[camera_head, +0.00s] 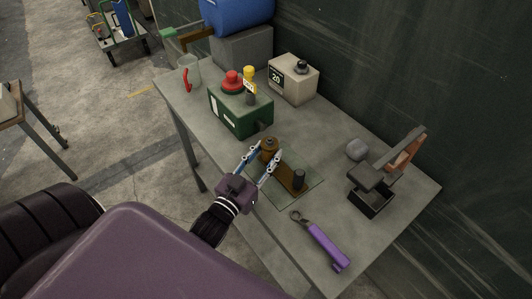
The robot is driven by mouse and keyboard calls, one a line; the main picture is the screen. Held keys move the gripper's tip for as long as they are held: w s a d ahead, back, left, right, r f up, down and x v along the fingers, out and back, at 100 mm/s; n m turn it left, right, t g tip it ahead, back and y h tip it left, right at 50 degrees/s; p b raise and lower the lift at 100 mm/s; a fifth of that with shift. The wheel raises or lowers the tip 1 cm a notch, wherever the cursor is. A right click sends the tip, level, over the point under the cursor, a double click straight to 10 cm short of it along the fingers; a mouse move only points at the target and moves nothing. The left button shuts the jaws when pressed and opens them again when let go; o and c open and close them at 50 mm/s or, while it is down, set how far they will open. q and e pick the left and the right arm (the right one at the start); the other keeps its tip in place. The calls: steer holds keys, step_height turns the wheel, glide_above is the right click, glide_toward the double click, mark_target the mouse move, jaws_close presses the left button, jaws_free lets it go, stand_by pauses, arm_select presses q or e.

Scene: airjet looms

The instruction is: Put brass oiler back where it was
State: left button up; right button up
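The brass oiler (268,145) is a small brass-brown round body near the table's middle, at the upper-left end of a clear mat (283,198). My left gripper (270,151) reaches in from the left, its two pale fingers on either side of the oiler with no clear gap. It looks shut on the oiler. Whether the oiler's base touches the surface is hidden. A brown bar (288,176) lies on the mat, with a dark upright cylinder (299,179) at its lower right end. My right gripper is not in view.
A green box with a red button (240,112) stands close behind the oiler. A grey-beige box (293,82), a clear jug (188,71), a purple-handled tool (327,246), a grey lump (357,149) and a dark stand (370,190) share the table. The table's right corner is clear.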

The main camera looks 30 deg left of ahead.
arm_select(q)
steer(key=o, duration=0.3)
steer(key=shift+r, duration=0.15)
